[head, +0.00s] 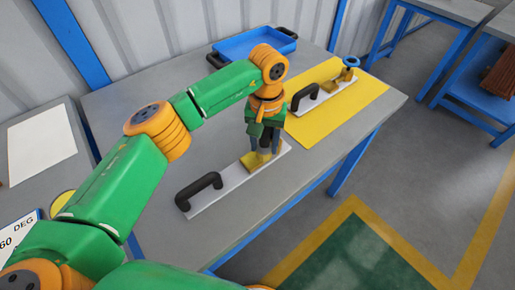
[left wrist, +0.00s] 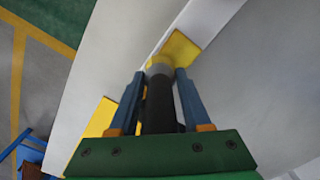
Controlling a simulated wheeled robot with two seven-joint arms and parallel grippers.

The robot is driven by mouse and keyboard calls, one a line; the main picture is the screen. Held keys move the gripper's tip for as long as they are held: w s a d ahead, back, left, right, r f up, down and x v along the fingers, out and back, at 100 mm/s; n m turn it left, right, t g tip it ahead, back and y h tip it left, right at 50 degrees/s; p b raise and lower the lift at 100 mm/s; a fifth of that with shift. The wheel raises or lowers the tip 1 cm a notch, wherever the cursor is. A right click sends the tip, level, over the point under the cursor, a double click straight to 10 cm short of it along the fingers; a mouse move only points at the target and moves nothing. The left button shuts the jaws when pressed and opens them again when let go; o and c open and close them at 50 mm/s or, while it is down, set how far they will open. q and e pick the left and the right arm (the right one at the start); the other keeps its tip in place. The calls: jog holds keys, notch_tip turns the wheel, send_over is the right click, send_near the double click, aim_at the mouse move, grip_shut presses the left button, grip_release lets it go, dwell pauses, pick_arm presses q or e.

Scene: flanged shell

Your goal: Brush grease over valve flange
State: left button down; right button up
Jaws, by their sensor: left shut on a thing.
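My left gripper (head: 264,150) points down over a white board (head: 228,188) with a black handle (head: 198,190) on the bare table. In the left wrist view my left gripper (left wrist: 159,78) is shut on a dark rod-like thing (left wrist: 160,108) with a grey and yellowish end. That end is at or just above a yellow square plate (left wrist: 182,47) on the board; contact is unclear. A second white board (head: 322,100) with a black handle lies on a yellow mat (head: 345,115). It bears a yellow fitting (head: 346,76) with a blue wheel (head: 351,61). My right gripper is not in view.
A blue tray (head: 255,45) stands at the table's back edge, against a corrugated wall. The grey table (head: 225,225) is bare in front of the near board. Other blue-framed tables stand at the right. A side surface at left holds a white sheet (head: 40,142).

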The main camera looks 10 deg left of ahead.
pick_arm(q)
jog(key=shift+s+a, duration=1.05)
jog(key=shift+s, duration=0.2)
jog(key=shift+s+a+f+b, duration=0.1)
jog(key=shift+s+a+b, duration=0.35)
jog(key=shift+s+a, duration=0.5)
jog(key=shift+s, duration=0.3)
jog(key=shift+r, duration=0.2)
notch_tip(320, 180, up, 6)
jog(key=p, duration=0.4)
jog(key=shift+f, duration=0.1)
notch_tip(320, 180, up, 3)
jog(key=shift+p, duration=1.05)
